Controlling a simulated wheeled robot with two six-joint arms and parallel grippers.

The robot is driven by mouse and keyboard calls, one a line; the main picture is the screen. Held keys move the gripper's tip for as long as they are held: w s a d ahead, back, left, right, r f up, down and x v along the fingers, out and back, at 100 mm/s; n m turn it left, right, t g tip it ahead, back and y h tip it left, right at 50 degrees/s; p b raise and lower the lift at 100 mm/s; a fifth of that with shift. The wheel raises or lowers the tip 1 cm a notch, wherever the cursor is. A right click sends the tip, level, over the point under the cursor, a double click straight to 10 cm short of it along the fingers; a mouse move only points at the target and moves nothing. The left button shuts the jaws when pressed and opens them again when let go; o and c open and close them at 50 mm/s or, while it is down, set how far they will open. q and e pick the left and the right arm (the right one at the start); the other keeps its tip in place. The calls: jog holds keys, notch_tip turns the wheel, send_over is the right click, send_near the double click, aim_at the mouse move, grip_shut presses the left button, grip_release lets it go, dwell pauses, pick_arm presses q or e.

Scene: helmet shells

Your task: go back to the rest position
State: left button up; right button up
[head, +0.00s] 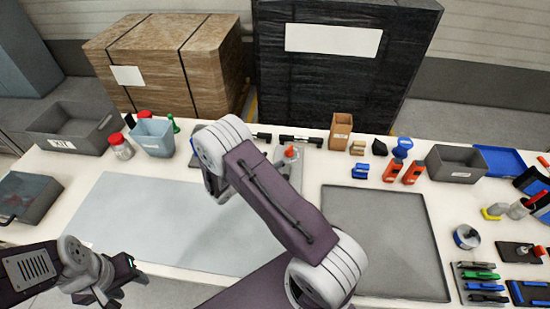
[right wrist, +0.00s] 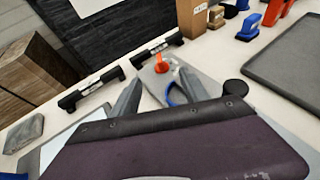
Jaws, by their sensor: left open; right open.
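My left gripper (head: 121,281) is at the lower left in the head view, over the table's front edge. It is open and I see nothing between its fingers. My right arm crosses the middle of the head view. My right gripper (head: 214,192) is largely hidden behind its own arm there, above the far right part of the pale blue-grey mat (head: 130,215). In the right wrist view the two grey fingers of my right gripper (right wrist: 158,93) stand apart. A grey plate with an orange knob (right wrist: 162,64) and a blue-handled tool (right wrist: 174,95) show beyond them.
A dark grey mat (head: 385,235) lies right of my right arm. Grey bins (head: 75,125), a light blue bin (head: 152,138), a cardboard box (head: 340,131) and orange items (head: 391,172) line the back. Several tools crowd the right end. The pale mat's left part is clear.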

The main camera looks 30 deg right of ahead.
dwell(0.4)
notch_tip(320, 180, up, 8)
jog(key=d+m, duration=0.2)
jog(key=m, duration=0.1)
jog(key=s+r+m+g+y, duration=0.35)
jog(key=s+m, duration=0.35)
jog(key=s, duration=0.4)
jog(key=s+a+f+m+g+y, duration=0.2)
jog(key=s+a+f+m+y, duration=0.1)
jog(key=s+a+m+y, duration=0.5)
jog(key=a+f+m+t+y, duration=0.1)
jog(key=a+m, duration=0.3)
jog(key=a, duration=0.4)
jog(key=shift+a+f+m+t, duration=0.15)
jog(key=shift+f+m+t, duration=0.15)
jog(key=shift+f+t, duration=0.2)
